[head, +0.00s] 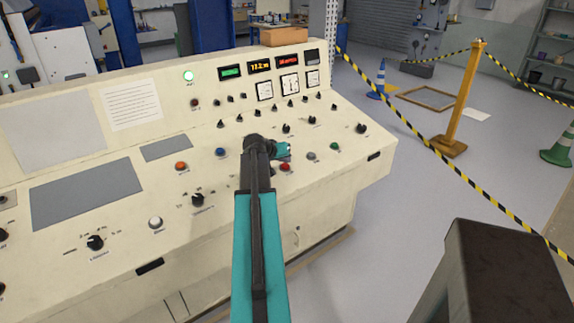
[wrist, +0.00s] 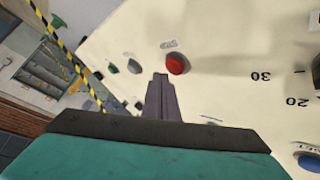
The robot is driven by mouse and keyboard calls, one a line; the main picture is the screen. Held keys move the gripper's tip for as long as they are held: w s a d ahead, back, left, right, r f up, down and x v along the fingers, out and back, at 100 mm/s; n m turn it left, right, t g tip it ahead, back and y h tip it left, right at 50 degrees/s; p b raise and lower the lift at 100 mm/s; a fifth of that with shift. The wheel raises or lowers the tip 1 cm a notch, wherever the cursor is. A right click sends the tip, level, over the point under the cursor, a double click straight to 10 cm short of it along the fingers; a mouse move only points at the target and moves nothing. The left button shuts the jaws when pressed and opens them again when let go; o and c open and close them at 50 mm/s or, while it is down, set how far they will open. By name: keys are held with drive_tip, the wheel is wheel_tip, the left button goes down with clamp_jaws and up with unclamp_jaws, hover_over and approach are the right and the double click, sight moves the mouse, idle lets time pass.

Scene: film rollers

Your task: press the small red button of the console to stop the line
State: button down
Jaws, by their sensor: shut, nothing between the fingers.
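The cream console (head: 110,190) stands in front of me with a sloped panel of buttons, knobs and displays. The small red button (head: 285,167) is on the panel's right part, just right of my gripper's end in the head view. In the wrist view the red button (wrist: 177,64) is near the top middle, just beyond and right of my gripper's tips (wrist: 160,78). My gripper is shut and empty, and points at the panel close to the button. It looks apart from the button, but the exact gap cannot be told. In the head view the arm hides the fingers.
A grey button (head: 311,156) and a green button (head: 334,146) lie right of the red one. A blue button (head: 221,152), an orange button (head: 181,166) and a white button (head: 155,222) lie left. Striped barrier tape (head: 430,150) runs right of the console.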

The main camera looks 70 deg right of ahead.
drive_tip(key=shift+f, duration=0.1)
drive_tip(key=shift+w+f+b, duration=0.2)
drive_tip(key=shift+f+b, duration=0.1)
drive_tip(key=shift+b, duration=0.15)
drive_tip(key=shift+w+d+f+b, duration=0.1)
drive_tip(key=shift+f+b, duration=0.3)
drive_tip(key=shift+f, duration=0.1)
idle(1.2)
drive_tip(key=shift+r, duration=0.1)
idle(0.3)
drive_tip(key=shift+s+r+p, duration=0.2)
drive_tip(key=shift+r+p, duration=0.15)
drive_tip(key=shift+r, duration=0.45)
drive_tip(key=shift+r, duration=0.15)
drive_tip(key=r, duration=0.1)
drive_tip(key=r+p, duration=0.1)
drive_tip(key=r, duration=0.1)
drive_tip(key=s+r+p, duration=0.1)
drive_tip(key=shift+a+r, duration=0.3)
drive_tip(key=shift+a, duration=0.1)
drive_tip(key=shift+w, duration=0.1)
idle(0.8)
